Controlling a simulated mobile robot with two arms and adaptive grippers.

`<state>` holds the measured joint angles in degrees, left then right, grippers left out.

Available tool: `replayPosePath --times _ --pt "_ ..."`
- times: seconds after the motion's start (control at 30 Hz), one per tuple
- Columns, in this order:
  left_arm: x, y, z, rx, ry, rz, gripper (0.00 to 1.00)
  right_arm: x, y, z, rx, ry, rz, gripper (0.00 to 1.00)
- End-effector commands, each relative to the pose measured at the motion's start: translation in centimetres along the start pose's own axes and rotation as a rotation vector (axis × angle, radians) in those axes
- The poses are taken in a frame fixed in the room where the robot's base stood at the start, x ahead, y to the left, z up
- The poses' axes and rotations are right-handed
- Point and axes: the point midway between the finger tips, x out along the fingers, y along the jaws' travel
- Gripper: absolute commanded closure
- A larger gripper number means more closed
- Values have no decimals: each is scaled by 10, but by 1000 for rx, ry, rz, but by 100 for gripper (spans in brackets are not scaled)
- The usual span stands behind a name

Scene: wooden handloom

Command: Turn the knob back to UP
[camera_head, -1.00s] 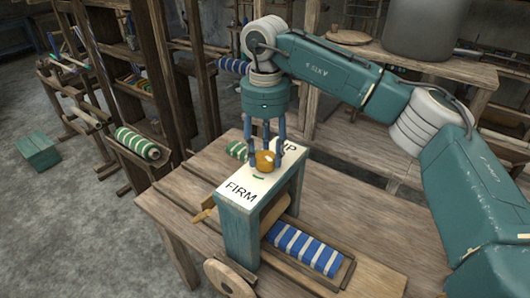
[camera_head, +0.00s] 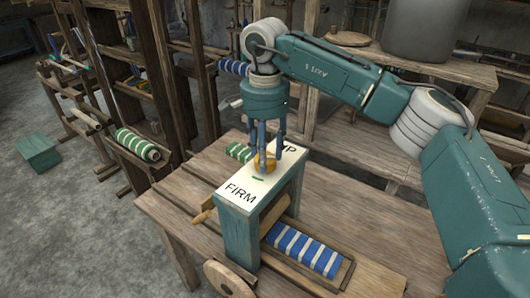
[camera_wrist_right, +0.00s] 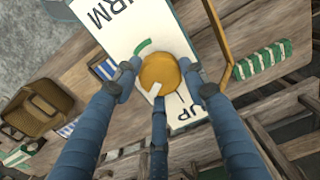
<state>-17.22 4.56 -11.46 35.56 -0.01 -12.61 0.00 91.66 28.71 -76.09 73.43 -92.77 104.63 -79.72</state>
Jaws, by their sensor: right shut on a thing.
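The round orange-yellow knob (camera_head: 260,164) sits on the pale top plate (camera_head: 239,190) of a green-sided wooden stand. FIRM is printed at the plate's near end and UP, partly hidden by my fingers, at the far end. My right gripper (camera_head: 268,160) points down with its three blue fingers around the knob, shut on it. In the right wrist view the knob (camera_wrist_right: 160,70) lies between the fingertips. Its white pointer slants toward the lower left, between a green arc on the FIRM side and a dark line by UP. My left gripper is not in view.
The stand is on a wooden table (camera_head: 180,212). A blue-and-white striped roll (camera_head: 308,250) lies in front of it, and a green striped roll (camera_head: 237,151) behind. A wooden disc (camera_head: 226,282) is at the near edge. Shelves (camera_head: 125,75) stand at the left.

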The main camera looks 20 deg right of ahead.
Motion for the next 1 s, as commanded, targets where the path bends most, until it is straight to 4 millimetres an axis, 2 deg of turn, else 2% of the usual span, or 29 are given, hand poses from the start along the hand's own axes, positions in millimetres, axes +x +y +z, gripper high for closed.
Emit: replayPosePath --times 0.7,1.0 --pt "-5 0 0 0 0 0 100 -4 -2 -2 -668 8 -8 84" --pt "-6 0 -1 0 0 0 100 -4 -3 -2 -884 9 -8 84"
